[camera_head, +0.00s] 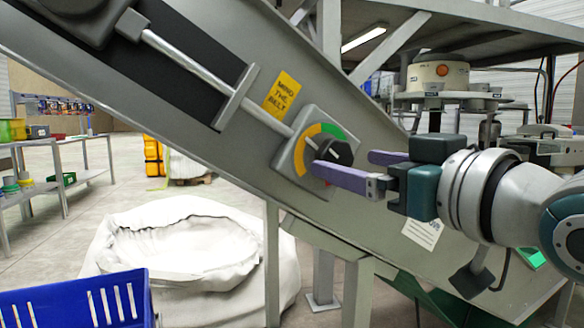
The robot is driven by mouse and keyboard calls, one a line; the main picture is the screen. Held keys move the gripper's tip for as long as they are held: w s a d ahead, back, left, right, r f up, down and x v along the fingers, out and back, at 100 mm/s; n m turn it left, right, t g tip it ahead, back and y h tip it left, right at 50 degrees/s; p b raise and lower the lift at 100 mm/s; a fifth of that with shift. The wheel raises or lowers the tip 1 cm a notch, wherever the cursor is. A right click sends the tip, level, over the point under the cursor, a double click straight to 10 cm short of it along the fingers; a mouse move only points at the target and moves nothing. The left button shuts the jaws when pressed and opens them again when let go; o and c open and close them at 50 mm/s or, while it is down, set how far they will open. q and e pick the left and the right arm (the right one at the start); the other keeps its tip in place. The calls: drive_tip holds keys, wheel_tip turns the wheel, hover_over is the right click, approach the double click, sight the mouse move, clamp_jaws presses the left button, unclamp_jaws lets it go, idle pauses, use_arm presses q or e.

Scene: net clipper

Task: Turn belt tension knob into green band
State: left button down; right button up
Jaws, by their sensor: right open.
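The black belt tension knob (336,151) sits on a grey plate (283,160) on the side of the sloping conveyor. A coloured arc surrounds the knob: an orange-yellow part (301,152) on the left and the green band (334,131) at the upper right. A white mark shows on the knob, but its exact pointing is hard to tell. My right gripper (342,166) comes in from the right with its purple fingers apart at the knob. The near finger covers the knob's lower part, and I cannot tell whether either finger touches it. My left gripper is not in view.
The conveyor frame (210,140) slopes down to the right, with a metal rod (190,66) and a yellow sign (282,95) above the knob. A white bulk bag (190,250) and a blue crate (75,305) stand below at the left. Grey support legs (356,290) stand under the conveyor.

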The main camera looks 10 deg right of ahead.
sight(332, 157)
drive_tip(key=shift+x, duration=1.2)
drive_tip(key=c, duration=1.4)
drive_tip(key=shift+o, duration=0.2)
